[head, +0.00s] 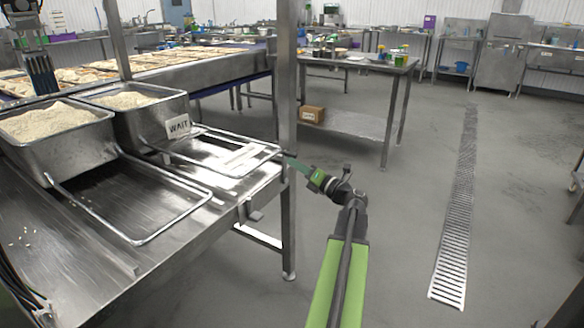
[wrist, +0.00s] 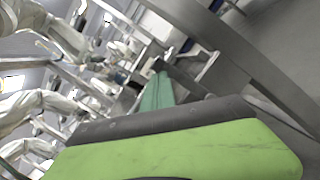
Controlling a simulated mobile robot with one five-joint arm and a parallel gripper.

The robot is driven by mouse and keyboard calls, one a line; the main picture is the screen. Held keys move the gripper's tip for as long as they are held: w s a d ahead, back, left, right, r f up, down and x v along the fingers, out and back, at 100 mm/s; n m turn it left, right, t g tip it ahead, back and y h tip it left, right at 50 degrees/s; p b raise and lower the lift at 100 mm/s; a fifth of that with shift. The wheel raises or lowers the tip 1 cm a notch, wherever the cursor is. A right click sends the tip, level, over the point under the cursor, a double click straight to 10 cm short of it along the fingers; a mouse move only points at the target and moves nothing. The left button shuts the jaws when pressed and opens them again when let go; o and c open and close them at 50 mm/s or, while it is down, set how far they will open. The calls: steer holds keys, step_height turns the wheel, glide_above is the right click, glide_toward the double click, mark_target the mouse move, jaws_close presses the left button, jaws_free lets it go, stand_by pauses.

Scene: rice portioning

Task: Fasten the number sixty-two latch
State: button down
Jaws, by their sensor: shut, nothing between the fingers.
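I cannot make out a latch marked sixty-two in either view; no such number is readable. My gripper (head: 296,163) is shut and empty, with teal fingers. In the head view its tips are beside the steel post (head: 287,110), near the right end of the steel table. I cannot tell whether they touch anything there. The wrist view shows the teal fingers (wrist: 157,92) too, with blurred grey metal around them. A steel frame (head: 225,170) lies just left of the fingertips.
A rice-filled steel bin (head: 85,145) and a smaller one (head: 180,108) stand on the steel table (head: 60,265). A "WAIT" sign (head: 178,126) stands by the frame. A side table (head: 355,62) stands behind. The floor right of my arm is clear, with a drain grate (head: 457,215).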

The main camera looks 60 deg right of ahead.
steer(key=s+a+f+b, duration=0.3)
steer(key=s+a, duration=0.1)
steer(key=s, duration=0.6)
steer(key=shift+a+f, duration=0.25)
steer(key=shift+a, duration=0.15)
